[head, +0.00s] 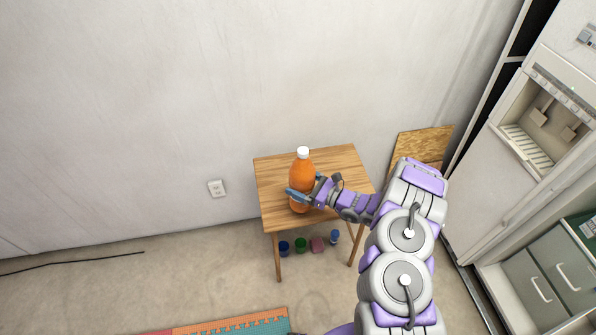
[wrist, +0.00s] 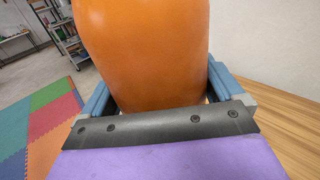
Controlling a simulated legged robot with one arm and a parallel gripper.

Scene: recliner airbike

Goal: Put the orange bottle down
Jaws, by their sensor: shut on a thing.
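The orange bottle (head: 302,173) with a white cap stands upright at the small wooden table (head: 335,163), near its middle. My gripper (head: 302,194) reaches in from the right and is shut around the bottle's lower part. In the wrist view the orange bottle (wrist: 145,50) fills the middle, between the two blue fingers of my gripper (wrist: 158,95). The wooden tabletop (wrist: 285,125) shows at the right there.
Several small coloured jars (head: 300,245) stand on the floor under the table. A wooden board (head: 422,145) leans by the wall at right. Foam mats (head: 235,324) lie on the floor in front. The tabletop around the bottle is clear.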

